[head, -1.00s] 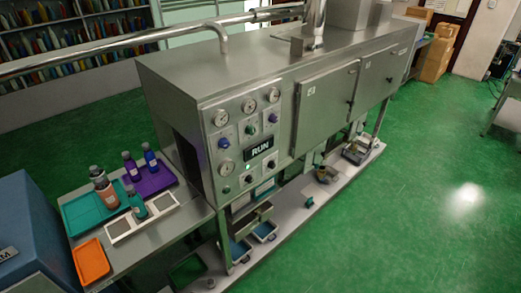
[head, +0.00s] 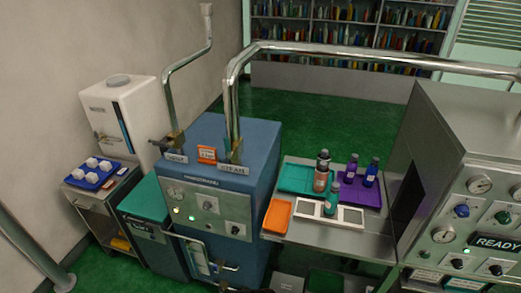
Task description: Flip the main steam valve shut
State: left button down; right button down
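A blue boiler-like cabinet (head: 245,140) stands at the centre of the head view. A thick steel pipe (head: 232,100) rises from its top right, with a plate that seems to read STEAM (head: 233,169) at its foot. A small brassy valve (head: 237,150) sits at that pipe's base; its handle is too small to tell its position. A second, thinner pipe (head: 168,100) has another valve (head: 176,141) and a label (head: 175,158) that I cannot read surely. Neither of my grippers is in view.
An orange tag (head: 207,154) stands between the two labels. A steel table (head: 300,238) with trays and bottles adjoins the cabinet's right, then the steel machine (head: 450,110) with a READY display (head: 493,243). A teal-topped unit (head: 140,196) and white fridge (head: 125,115) stand left.

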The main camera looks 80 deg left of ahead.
aim_at(226, 139)
jog(key=u, duration=2.95)
jog(key=k, duration=0.7)
jog(key=u, duration=0.4)
jog(key=i, duration=0.5)
jog(key=u, duration=0.6)
jog(key=i, duration=0.8)
jog(key=z, duration=0.75)
jog(key=i, duration=0.55)
jog(key=z, duration=0.45)
